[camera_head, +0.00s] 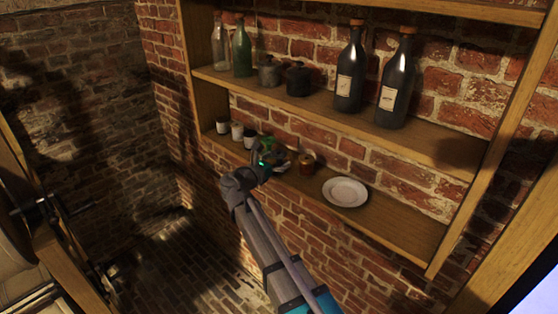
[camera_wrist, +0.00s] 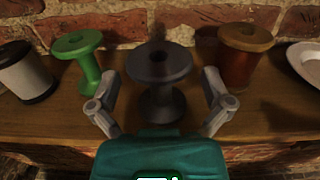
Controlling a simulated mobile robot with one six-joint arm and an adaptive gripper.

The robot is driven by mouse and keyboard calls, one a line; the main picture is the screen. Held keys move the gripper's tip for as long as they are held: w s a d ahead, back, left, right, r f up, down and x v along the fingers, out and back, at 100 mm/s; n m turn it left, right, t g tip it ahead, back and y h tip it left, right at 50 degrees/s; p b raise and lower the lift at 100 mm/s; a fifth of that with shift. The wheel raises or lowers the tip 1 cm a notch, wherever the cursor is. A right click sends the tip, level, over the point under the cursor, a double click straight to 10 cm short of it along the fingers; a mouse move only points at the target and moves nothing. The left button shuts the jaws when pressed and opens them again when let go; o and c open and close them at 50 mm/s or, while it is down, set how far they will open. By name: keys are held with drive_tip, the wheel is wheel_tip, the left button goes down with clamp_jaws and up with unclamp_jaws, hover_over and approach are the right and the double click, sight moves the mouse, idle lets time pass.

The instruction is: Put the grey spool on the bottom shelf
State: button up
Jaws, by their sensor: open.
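The dark grey spool (camera_wrist: 160,68) stands upright on the wooden lower shelf (camera_wrist: 262,118), in the middle of the wrist view. My gripper (camera_wrist: 160,80) is open, with one finger on each side of the spool and gaps showing between fingers and spool. In the head view my gripper (camera_head: 262,163) is at the front of the lower shelf (camera_head: 398,228), the lowest board I see there. The gripper mostly hides the spool in that view.
A green spool (camera_wrist: 80,62) and a white jar with a dark lid (camera_wrist: 24,74) stand left of the grey spool. An amber jar (camera_wrist: 240,62) and a white plate (camera_head: 345,191) are to the right. Bottles (camera_head: 350,75) and dark pots stand on the upper shelf (camera_head: 440,143).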

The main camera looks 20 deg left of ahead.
drive_tip(key=shift+r, duration=0.1)
drive_tip(key=shift+r, duration=0.15)
drive_tip(key=v, duration=1.2)
drive_tip(key=shift+s+a, duration=0.1)
idle(0.4)
